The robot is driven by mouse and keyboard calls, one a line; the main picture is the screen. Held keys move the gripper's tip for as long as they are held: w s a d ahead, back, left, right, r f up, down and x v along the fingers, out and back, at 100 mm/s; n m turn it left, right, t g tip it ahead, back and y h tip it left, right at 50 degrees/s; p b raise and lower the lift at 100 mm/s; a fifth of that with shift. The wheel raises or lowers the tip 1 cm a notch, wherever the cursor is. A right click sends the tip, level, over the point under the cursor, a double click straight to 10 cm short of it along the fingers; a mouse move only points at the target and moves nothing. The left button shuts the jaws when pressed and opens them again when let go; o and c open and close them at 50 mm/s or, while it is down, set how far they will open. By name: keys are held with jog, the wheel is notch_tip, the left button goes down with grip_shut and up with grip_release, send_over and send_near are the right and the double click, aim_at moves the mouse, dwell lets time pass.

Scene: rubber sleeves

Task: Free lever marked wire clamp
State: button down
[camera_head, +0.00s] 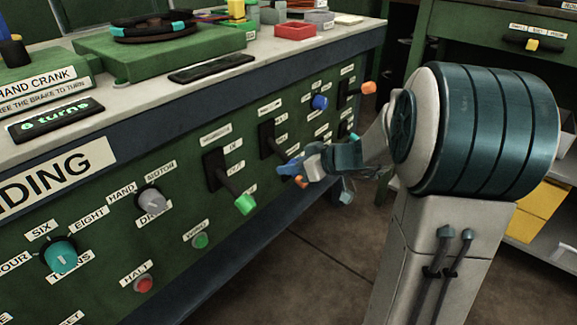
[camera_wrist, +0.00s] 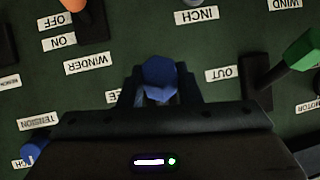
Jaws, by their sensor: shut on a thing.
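My gripper (camera_head: 296,170) is at the green panel, in the middle of the head view. It is shut on a blue lever handle (camera_wrist: 160,78), which sits between the two dark fingers in the wrist view. In the head view the blue handle (camera_head: 286,170) shows at the fingertips, below a black lever plate (camera_head: 270,142). A label beside the fingers is partly covered, with only its end letters showing. The lever's name label cannot be read clearly.
A green-handled lever (camera_head: 244,203) stands left of my gripper and also shows in the wrist view (camera_wrist: 300,50). A blue knob (camera_head: 320,102) and an orange-handled lever (camera_head: 368,88) are up and right. A red button (camera_head: 144,284) is lower left. Open floor lies below the panel.

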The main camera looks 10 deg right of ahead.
jog(key=shift+f, duration=0.1)
jog(key=c, duration=1.1)
grip_release()
jog(key=shift+o, duration=0.2)
jog(key=p+v, duration=0.4)
jog(key=v, duration=0.9)
jog(key=shift+s+d+r, duration=0.2)
jog(key=shift+d+r, duration=0.05)
